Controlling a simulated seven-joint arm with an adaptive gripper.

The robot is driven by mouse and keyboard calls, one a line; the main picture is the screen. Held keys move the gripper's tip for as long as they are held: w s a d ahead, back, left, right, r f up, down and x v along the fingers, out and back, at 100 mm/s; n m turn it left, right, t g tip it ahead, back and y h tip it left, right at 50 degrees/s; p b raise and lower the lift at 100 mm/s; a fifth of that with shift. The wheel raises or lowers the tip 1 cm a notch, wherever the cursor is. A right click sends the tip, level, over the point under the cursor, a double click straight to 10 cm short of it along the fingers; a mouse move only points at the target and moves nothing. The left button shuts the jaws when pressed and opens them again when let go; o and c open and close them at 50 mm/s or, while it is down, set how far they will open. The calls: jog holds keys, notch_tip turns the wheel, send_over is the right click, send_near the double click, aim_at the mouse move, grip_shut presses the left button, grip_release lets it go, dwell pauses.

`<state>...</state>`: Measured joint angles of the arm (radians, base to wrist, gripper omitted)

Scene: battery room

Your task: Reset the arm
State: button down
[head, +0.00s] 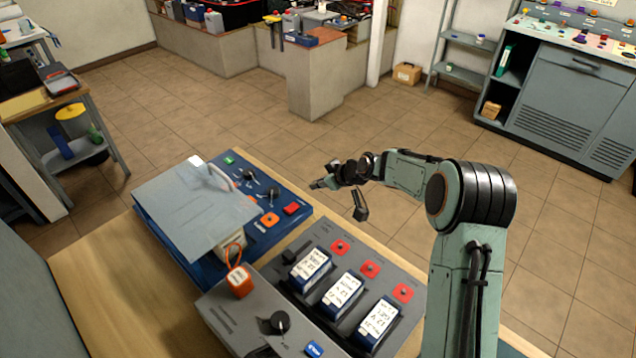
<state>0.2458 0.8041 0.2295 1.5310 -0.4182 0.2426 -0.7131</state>
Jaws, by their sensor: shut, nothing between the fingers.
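My arm rises at the right of the head view and bends left at its black-banded elbow. My gripper (338,200) is small in this view, in the air above the far edge of the bench. It is shut and empty, and appears clear of the panels. Part of it is hard to make out against the tiled floor.
On the wooden bench (95,285) stand a blue panel (262,187) with a grey cover (185,212), a grey panel holding three labelled batteries (342,292), and a grey box with a black knob (279,322). Tiled floor beyond is open.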

dwell(0.4)
notch_tip(320, 180, up, 13)
jog(key=s+a+n+t, duration=0.1)
jog(key=a+n+t, duration=0.1)
jog(key=a, duration=0.1)
jog(key=s+r+h, duration=0.1)
jog(key=s+r, duration=0.5)
jog(key=s, duration=0.2)
jog(key=s+d+f+m+g+h, duration=0.1)
jog(key=s+d+f+m+g, duration=0.2)
jog(key=s, duration=0.8)
jog(key=s+d+f+m+g+h, duration=0.1)
jog(key=s+d+f+m+g, duration=0.1)
jog(key=s, duration=0.9)
jog(key=s+d+f+m+g+h, duration=0.2)
jog(key=s+d+f+m+g, duration=0.1)
jog(key=s, duration=0.8)
jog(key=shift+d+f+m+g, duration=0.4)
jog(key=shift+f+m, duration=0.45)
jog(key=shift+m, duration=0.15)
jog(key=c, duration=1.8)
grip_release()
jog(key=shift+w, duration=0.1)
